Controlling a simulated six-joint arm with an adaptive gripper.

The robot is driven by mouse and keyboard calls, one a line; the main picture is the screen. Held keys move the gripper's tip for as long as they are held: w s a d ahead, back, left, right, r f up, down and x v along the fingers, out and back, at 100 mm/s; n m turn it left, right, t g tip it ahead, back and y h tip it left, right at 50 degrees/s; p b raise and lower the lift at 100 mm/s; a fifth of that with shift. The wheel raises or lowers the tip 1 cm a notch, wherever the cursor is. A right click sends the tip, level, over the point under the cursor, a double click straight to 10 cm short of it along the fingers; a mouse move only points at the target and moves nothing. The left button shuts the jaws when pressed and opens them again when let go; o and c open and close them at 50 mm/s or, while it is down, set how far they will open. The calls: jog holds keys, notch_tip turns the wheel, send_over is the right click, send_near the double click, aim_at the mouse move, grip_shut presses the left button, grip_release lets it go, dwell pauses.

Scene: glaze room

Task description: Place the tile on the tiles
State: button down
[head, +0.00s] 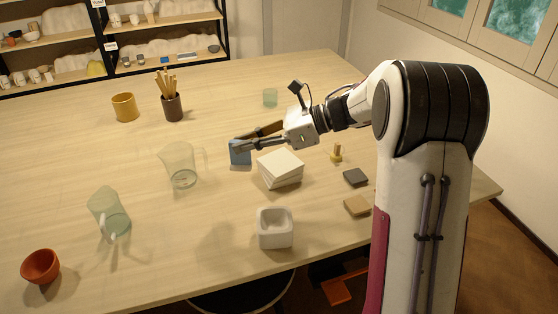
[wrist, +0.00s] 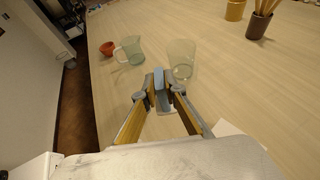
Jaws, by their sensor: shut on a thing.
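A blue tile (head: 240,153) is held on edge between the fingers of my gripper (head: 238,146), just left of the tile stack. The tile also shows between the fingertips in the wrist view (wrist: 160,83). I cannot tell whether its lower edge touches the table. The tiles (head: 280,168) are a slightly uneven stack of white square slabs on the table, to the right of the held tile. A pale corner of the stack shows at the lower right of the wrist view (wrist: 238,133), mostly hidden by my gripper.
A glass jug (head: 181,166) stands left of the tile, with another jug (head: 108,212) and an orange bowl (head: 40,266) farther left. A white square pot (head: 275,229) stands in front of the stack. Dark (head: 355,177) and tan (head: 357,205) squares lie right.

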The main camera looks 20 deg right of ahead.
jog(key=w+d+r+m+t+h, duration=0.2)
jog(key=w+d, duration=0.4)
jog(key=d, duration=0.5)
jog(key=r+m+t, duration=0.1)
jog(key=m+t, duration=0.1)
jog(key=shift+w+d+r+m+t+h, duration=0.2)
jog(key=shift+d+m+t+h, duration=0.1)
jog(key=shift+d+h, duration=0.1)
send_over(284, 162)
notch_tip(284, 162, down, 6)
jog(key=shift+w+f, duration=0.1)
jog(key=shift+f, duration=0.05)
jog(key=shift+f, duration=1.85)
jog(key=shift+f, duration=0.1)
